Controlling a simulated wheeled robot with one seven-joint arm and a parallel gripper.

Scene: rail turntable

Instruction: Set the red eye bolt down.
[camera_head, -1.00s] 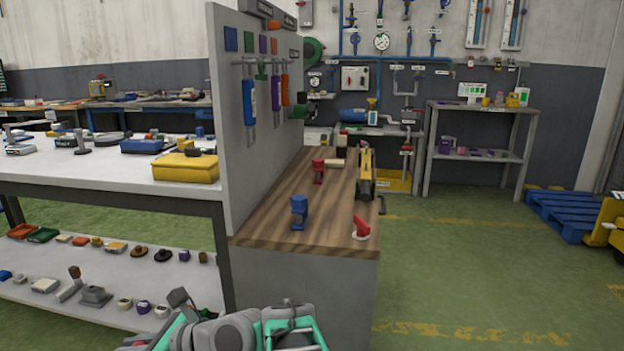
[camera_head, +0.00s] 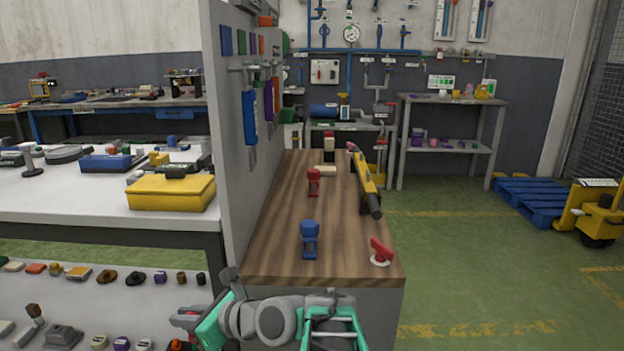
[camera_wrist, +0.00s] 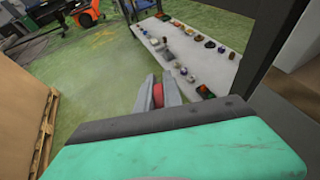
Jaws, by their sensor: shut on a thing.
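My gripper (camera_wrist: 158,94) is shut on a red thing, the red eye bolt (camera_wrist: 157,92), in the wrist view. Only a small rounded red part shows between the two grey fingers; the rest is hidden. The held bolt is over the green floor in that view, beside a low shelf with small parts. In the head view my folded arm is at the bottom, in front of the wooden-topped bench (camera_head: 285,235), and I cannot make out the bolt clearly there.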

